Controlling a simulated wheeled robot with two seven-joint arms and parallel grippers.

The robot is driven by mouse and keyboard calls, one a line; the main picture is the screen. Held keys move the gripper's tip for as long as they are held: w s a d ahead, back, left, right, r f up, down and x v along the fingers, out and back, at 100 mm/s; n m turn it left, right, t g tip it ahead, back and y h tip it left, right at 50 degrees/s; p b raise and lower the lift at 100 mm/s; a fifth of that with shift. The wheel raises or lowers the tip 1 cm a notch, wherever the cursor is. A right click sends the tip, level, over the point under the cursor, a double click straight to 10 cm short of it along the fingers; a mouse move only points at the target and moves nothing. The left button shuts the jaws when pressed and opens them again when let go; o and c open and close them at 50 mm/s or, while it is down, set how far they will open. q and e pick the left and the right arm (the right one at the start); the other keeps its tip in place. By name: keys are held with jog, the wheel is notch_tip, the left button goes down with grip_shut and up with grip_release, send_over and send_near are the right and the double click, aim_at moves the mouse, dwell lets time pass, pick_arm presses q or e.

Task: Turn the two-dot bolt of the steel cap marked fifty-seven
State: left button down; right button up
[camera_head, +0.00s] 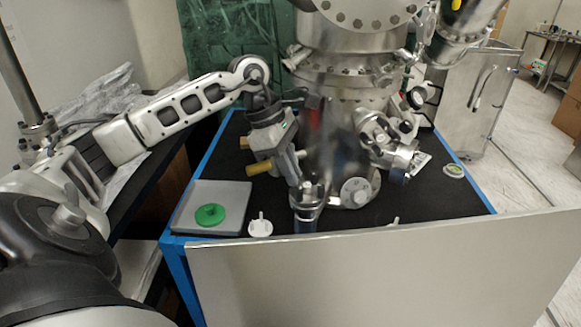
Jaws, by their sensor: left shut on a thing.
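My left gripper (299,184) reaches down beside the steel chamber, its jaws shut on a small piece with a steel top and a blue lower part (305,222). What exactly the jaws grip is hard to make out. A round steel cap (355,192) with a central hub faces me just right of the gripper, low on the chamber. Another steel fitting with bolts (390,140) sticks out farther right. No number or bolt dots are legible at this size. My right gripper is not in view.
A grey tray (185,218) with a green disc (210,215) lies at the table's left front. A white knobbed piece (260,228) sits beside it. The steel chamber (345,65) fills the middle. A pale panel (390,275) spans the front. A round piece (454,171) lies right.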

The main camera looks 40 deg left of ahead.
pick_arm(q)
jog(key=shift+w+m+g+h, duration=0.15)
jog(key=shift+m+g, duration=0.3)
jog(key=shift+m, duration=0.75)
jog(key=shift+m+g+h, duration=0.15)
jog(key=shift+m+g, duration=0.3)
jog(key=shift+m, duration=0.75)
jog(key=c, duration=1.7)
grip_release()
jog(key=shift+r, duration=0.1)
jog(key=v, duration=0.7)
jog(key=shift+a+r, duration=0.1)
jog(key=shift+r, duration=0.15)
jog(key=shift+f, duration=0.1)
